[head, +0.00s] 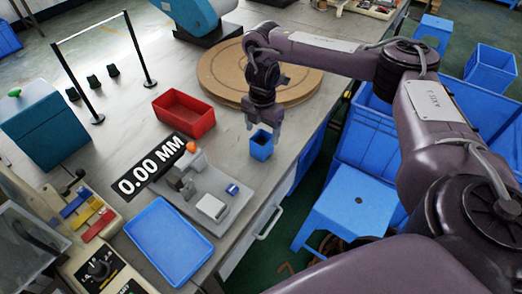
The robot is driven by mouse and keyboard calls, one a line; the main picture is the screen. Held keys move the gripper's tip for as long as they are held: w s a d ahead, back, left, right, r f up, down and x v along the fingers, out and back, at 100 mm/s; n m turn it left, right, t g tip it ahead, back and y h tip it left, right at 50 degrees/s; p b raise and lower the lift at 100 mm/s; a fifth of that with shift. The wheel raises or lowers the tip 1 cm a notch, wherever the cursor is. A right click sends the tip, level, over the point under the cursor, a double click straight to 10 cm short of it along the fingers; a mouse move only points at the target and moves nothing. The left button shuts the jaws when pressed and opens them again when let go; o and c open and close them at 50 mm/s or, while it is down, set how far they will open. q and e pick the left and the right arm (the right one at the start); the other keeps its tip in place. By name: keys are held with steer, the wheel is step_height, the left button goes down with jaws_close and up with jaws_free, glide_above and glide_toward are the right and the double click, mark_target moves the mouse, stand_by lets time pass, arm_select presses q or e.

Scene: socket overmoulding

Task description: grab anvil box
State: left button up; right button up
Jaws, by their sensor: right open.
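A small open blue box (260,150) stands near the right edge of the grey table, and I take it for the anvil box. My right gripper (263,132) points down directly over this box, its fingertips at or just above the rim. It is open. I cannot tell whether the fingers touch the box or reach inside it. My left gripper is out of view.
A red bin (184,114) and a round wooden board (220,84) lie near the gripper. A measuring device with a 0.00 MM display (150,166) and a blue tray (160,245) are in front. A blue stool (350,205) and crates stand beyond the table edge.

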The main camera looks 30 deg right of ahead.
mark_target(262, 142)
step_height(262, 142, down, 5)
steer(key=shift+s+a+b, duration=0.1)
steer(key=shift+s+b, duration=0.05)
steer(key=shift+b, duration=0.4)
steer(key=shift+f, duration=0.85)
steer(key=shift+r, duration=0.1)
steer(key=c, duration=1.1)
steer(key=shift+o, duration=0.2)
